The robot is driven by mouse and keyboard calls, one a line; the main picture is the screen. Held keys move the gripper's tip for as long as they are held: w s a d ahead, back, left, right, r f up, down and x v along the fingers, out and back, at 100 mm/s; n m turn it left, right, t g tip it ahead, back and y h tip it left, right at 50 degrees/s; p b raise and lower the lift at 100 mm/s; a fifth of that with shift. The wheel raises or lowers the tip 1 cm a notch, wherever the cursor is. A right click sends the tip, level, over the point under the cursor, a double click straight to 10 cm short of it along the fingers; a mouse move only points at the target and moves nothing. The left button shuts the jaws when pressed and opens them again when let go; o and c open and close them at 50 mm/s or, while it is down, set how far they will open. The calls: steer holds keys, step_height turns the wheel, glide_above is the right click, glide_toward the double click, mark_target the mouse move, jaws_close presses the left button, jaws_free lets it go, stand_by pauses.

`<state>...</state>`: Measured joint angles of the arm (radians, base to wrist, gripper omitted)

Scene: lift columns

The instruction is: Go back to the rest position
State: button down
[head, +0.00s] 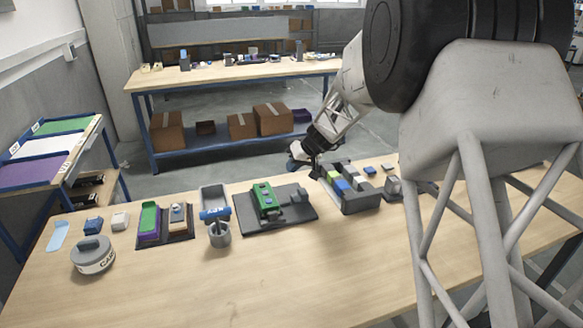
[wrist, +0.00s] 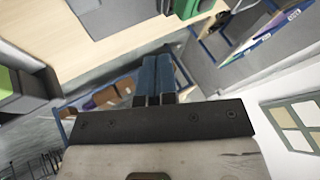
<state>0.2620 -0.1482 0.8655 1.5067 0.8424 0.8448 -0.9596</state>
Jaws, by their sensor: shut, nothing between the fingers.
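My gripper (head: 314,172) hangs above the back edge of the wooden table (head: 160,285), just behind and left of a grey tray with coloured blocks (head: 362,199). In the wrist view its two fingers (wrist: 154,98) are together, with nothing between them. The fingertips are small and partly hidden in the head view. My arm reaches in from the right and covers part of the table.
The front of the table is clear. A shelf with boxes (head: 166,132) stands behind.

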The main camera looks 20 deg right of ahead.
steer(key=s+a+r+g+h, duration=0.1)
steer(key=s+a+r, duration=0.25)
steer(key=s, duration=0.35)
steer(key=s+a+r+h, duration=0.1)
steer(key=s+a+r, duration=0.1)
steer(key=s+r, duration=0.4)
steer(key=s+a+r+g+h, duration=0.1)
steer(key=s+a+r, duration=0.25)
steer(key=s, duration=0.55)
steer(key=s+a+r+m+h, duration=0.1)
steer(key=s+h, duration=0.2)
steer(key=s, duration=2.2)
steer(key=shift+s+m, duration=0.4)
